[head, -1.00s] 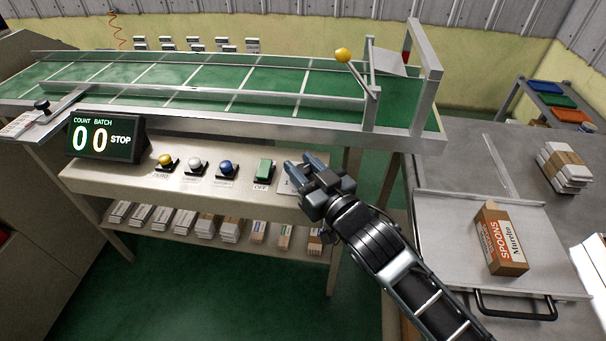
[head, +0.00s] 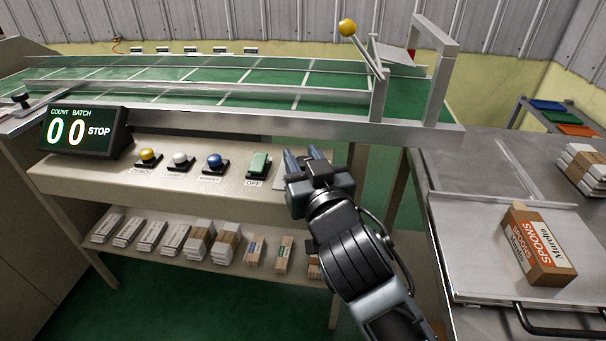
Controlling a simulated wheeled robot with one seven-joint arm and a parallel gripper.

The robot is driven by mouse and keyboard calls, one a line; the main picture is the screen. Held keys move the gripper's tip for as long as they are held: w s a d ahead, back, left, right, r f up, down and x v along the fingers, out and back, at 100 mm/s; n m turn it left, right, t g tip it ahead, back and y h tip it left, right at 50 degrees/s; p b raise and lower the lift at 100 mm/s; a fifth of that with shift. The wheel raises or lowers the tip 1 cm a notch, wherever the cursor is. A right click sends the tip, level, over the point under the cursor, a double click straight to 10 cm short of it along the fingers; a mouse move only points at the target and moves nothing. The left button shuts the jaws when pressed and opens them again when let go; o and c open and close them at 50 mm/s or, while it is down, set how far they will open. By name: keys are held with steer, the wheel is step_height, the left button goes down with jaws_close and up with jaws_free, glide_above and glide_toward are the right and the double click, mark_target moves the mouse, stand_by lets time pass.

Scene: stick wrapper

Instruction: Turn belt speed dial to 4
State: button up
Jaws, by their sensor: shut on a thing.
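My gripper (head: 301,156) is at the right end of the beige control shelf (head: 95,178), just right of the green switch (head: 258,165) labelled OFF. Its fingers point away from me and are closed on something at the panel. The belt speed dial is hidden behind the fingers and gripper body, so its setting cannot be read. The display (head: 84,131) on the left shows COUNT BATCH 00 and STOP.
Yellow (head: 149,156), white (head: 180,160) and blue (head: 214,162) buttons line the shelf. The green conveyor belt (head: 190,88) runs behind. A SPOONS box (head: 538,245) lies on the metal tray (head: 470,262) at right. Small packs (head: 198,243) sit on the lower shelf.

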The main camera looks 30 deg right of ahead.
steer(key=shift+m+h+b, duration=0.4)
steer(key=shift+h+b, duration=0.2)
steer(key=shift+b, duration=0.3)
steer(key=o, duration=0.9)
steer(key=b+v, duration=0.1)
steer(key=v, duration=0.7)
